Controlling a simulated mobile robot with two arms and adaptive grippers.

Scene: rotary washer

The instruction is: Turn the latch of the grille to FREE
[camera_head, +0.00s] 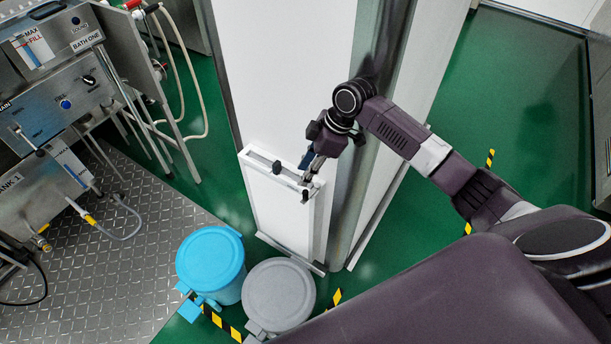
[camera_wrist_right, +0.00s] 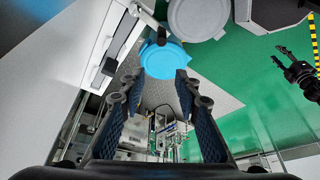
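The grille is a white panel (camera_head: 281,217) low on the wall; it also shows at the left of the wrist view (camera_wrist_right: 96,42). Which one is the latch, and any FREE marking, I cannot tell. My right gripper (camera_head: 308,180) is by the grille's upper right corner. In the wrist view its fingers (camera_wrist_right: 155,92) are apart with nothing between them. A dark gripper at the right of the wrist view, seemingly my left one (camera_wrist_right: 279,56), has its fingertips apart, away from the grille.
A blue lidded bin (camera_head: 211,259) and a grey lidded bin (camera_head: 279,296) stand on the floor in front of the grille. A steel washer machine (camera_head: 60,110) with hoses is at the left. A metal column (camera_head: 352,215) rises beside the grille. Green floor lies open at the right.

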